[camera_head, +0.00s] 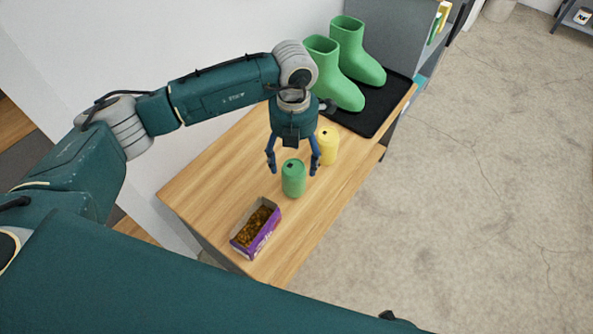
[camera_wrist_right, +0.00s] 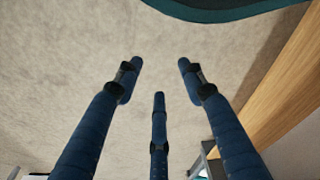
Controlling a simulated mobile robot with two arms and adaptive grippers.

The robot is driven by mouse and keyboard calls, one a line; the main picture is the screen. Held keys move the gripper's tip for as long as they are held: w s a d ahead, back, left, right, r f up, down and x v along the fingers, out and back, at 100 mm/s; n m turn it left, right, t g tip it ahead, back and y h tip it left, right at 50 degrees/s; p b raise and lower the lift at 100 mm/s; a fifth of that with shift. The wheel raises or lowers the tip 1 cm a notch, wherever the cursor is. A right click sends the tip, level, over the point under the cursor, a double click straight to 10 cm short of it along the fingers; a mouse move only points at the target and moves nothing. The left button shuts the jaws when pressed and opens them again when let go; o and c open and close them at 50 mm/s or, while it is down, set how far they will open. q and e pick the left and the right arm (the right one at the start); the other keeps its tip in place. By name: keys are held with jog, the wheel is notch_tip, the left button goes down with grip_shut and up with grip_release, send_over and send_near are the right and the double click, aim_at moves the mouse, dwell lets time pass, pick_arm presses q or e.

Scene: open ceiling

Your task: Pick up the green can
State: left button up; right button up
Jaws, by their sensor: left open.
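The green can (camera_head: 293,179) stands upright on the wooden cabinet top (camera_head: 215,180), near its middle. My left gripper (camera_head: 292,165) is open, with its blue fingers pointing down. In the head view its fingers show on the left and right of the can's upper part. I cannot tell whether any finger touches the can. In the right wrist view, my right gripper (camera_wrist_right: 160,80) has its three blue fingers spread apart with nothing between them, over bare floor.
A yellow can (camera_head: 327,146) stands just behind the green can. A purple open box with brown contents (camera_head: 262,241) sits at the front end. Green boots (camera_head: 345,84) stand on a black tray (camera_head: 388,112) at the back. The concrete floor (camera_head: 470,190) on the right is clear.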

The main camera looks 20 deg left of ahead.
pick_arm(q)
jog(key=f, duration=0.6)
jog(key=f+b, duration=0.1)
jog(key=f, duration=0.2)
jog(key=shift+s+f, duration=0.3)
jog(key=shift+s, duration=0.05)
jog(key=shift+f, duration=0.1)
jog(key=c, duration=0.9)
pick_arm(e)
jog(key=r, duration=0.1)
jog(key=w+r, duration=0.1)
jog(key=r, duration=0.1)
jog(key=shift+w+a, duration=0.1)
jog(key=shift+w, duration=0.15)
